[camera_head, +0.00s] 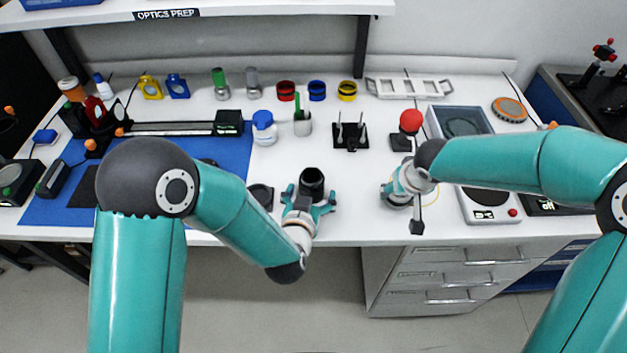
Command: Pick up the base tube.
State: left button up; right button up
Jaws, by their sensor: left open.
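A short black tube with an open top (312,178), which looks like the base tube, stands upright near the front edge of the bench. My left gripper (308,202) is open at the near side of this tube, with its fingers spread to the left and right. The tube's lower part is hidden by the gripper, and I cannot tell whether the fingers touch it. My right gripper (408,192) is over the bench farther right, near a small black piece (417,222). Its fingers are too small and covered to read.
A blue mat (50,212) with optical parts fills the left side. A pen cup (302,126), a black pronged stand (350,135) and a hotplate-like device (490,205) stand around. The bench front between my grippers is clear.

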aim_at(310, 181)
pick_arm(q)
jog(key=shift+s+r, duration=0.1)
pick_arm(e)
jog(key=shift+s, duration=0.1)
pick_arm(q)
jog(key=c, duration=0.7)
pick_arm(e)
jog(key=shift+w, duration=0.2)
pick_arm(q)
jog(key=c, duration=0.6)
jog(key=shift+c, duration=0.2)
pick_arm(e)
jog(key=shift+r, duration=0.1)
